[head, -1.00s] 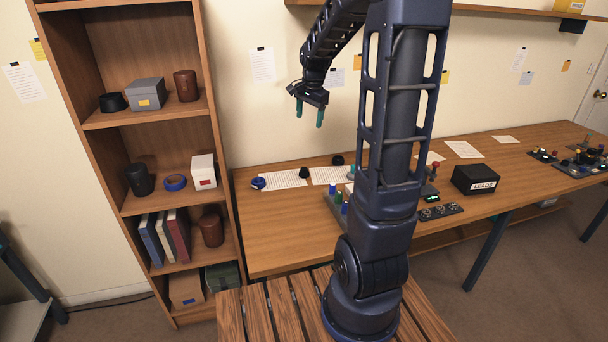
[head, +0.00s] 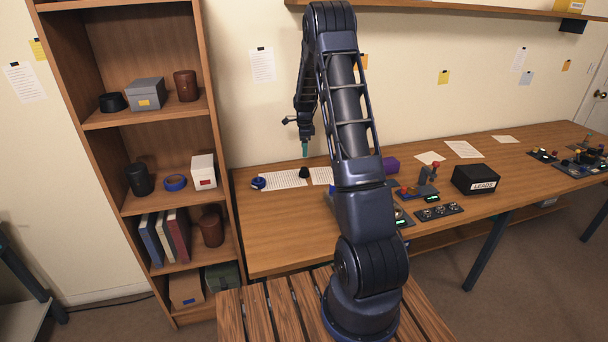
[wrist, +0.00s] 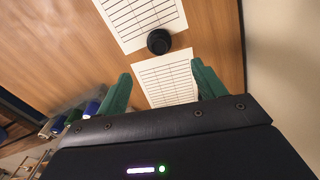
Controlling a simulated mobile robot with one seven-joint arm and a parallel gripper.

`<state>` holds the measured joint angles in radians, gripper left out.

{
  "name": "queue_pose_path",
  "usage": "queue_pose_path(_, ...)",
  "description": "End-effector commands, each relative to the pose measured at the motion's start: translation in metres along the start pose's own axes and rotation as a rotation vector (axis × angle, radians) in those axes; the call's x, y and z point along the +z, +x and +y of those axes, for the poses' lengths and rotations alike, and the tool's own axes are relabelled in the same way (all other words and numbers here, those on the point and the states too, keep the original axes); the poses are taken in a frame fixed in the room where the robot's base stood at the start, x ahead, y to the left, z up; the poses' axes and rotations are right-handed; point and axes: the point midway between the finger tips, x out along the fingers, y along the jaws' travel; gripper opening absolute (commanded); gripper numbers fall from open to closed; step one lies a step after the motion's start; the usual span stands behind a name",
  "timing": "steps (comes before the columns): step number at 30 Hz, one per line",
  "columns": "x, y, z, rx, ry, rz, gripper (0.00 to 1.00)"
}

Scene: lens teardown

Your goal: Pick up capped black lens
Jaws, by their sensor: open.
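A small black round lens (head: 304,173) stands on the wooden bench between two printed sheets. In the wrist view, the black lens (wrist: 158,41) shows from above, ahead of my fingertips and beyond the gap between them. My gripper (head: 305,151) points down above the bench, over the lens in the head view, its fingers overlapping there. In the wrist view, my gripper (wrist: 160,80) has its two green fingers wide apart with nothing between them. My arm hides part of the bench to the right.
A purple box (head: 391,165), control panels and a black LEADS box (head: 475,179) are farther right. A tall shelf (head: 215,140) stands left of the bench.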

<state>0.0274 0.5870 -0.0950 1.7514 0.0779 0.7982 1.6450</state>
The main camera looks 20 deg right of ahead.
Motion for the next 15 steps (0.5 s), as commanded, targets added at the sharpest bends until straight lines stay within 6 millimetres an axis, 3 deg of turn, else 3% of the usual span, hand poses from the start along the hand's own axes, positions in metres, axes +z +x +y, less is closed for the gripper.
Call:
queue_pose_path(11, -0.002, 0.034, -0.007, 0.01, 0.044, 0.005, 0.69)
queue_pose_path(15, -0.001, 0.054, -0.006, 0.011, 0.043, 0.005, 0.69)
